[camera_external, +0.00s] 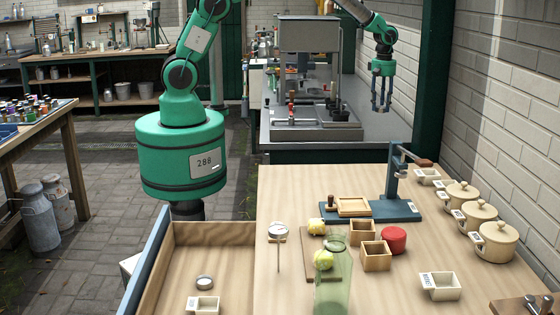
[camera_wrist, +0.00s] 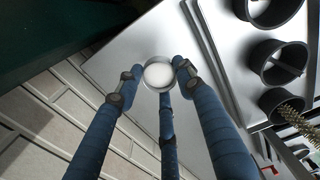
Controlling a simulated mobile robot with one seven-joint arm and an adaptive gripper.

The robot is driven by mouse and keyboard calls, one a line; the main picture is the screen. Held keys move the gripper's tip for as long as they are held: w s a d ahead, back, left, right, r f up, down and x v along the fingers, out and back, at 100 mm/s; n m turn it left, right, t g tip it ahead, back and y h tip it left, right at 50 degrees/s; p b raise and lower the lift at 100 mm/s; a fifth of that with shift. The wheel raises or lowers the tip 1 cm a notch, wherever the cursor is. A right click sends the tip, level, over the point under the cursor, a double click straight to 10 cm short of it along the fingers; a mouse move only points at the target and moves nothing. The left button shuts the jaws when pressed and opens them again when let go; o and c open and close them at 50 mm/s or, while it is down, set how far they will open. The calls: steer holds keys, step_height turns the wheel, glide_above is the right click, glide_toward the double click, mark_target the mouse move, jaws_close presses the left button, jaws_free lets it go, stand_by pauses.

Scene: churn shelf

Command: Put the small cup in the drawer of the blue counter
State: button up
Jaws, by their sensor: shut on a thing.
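A small round metal cup with a pale inside (camera_wrist: 158,73) sits between the blue fingers of my gripper (camera_wrist: 160,80) in the wrist view. The fingers are closed around it. In the external view my gripper (camera_external: 381,98) points down at the back right, above the far grey bench; the cup is too small to make out there. A wooden drawer-like compartment (camera_external: 215,236) with a blue outer side stands open at the front left of the wooden-topped counter (camera_external: 300,195). It holds a small round metal piece (camera_external: 205,282) and a labelled white box (camera_external: 203,305).
The counter carries a green glass (camera_external: 333,280), wooden boxes (camera_external: 376,256), a red round thing (camera_external: 394,240), a blue press (camera_external: 395,205) and lidded pots (camera_external: 494,242). A machine (camera_external: 309,80) stands on the far bench. A brick wall is close on the right.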

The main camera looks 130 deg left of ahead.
steer(key=r, duration=0.4)
steer(key=shift+w+d+r, duration=0.25)
steer(key=shift+d, duration=0.05)
steer(key=w+d+r+m, duration=0.1)
steer(key=w+d, duration=0.4)
steer(key=d, duration=0.4)
steer(key=w+d+m+b, duration=0.1)
steer(key=w+d+m, duration=0.1)
steer(key=w+d, duration=0.5)
steer(key=w+d+r+m, duration=0.1)
steer(key=w+d, duration=0.2)
steer(key=d, duration=0.8)
steer(key=d+m+b, duration=0.2)
steer(key=d+m, duration=0.3)
steer(key=d, duration=2.5)
steer(key=s+d+f+m, duration=0.1)
steer(key=s+d+m, duration=0.1)
steer(key=s+d, duration=0.55)
steer(key=s+d+m+b, duration=0.15)
steer(key=s+d, duration=0.35)
steer(key=d, duration=0.6)
steer(key=s+d+f+m, duration=0.1)
steer(key=s+d+m, duration=0.2)
steer(key=s+d, duration=0.5)
step_height(320, 180, down, 24)
steer(key=w+d, duration=0.2)
steer(key=shift+w+f, duration=0.15)
steer(key=shift+w, duration=0.05)
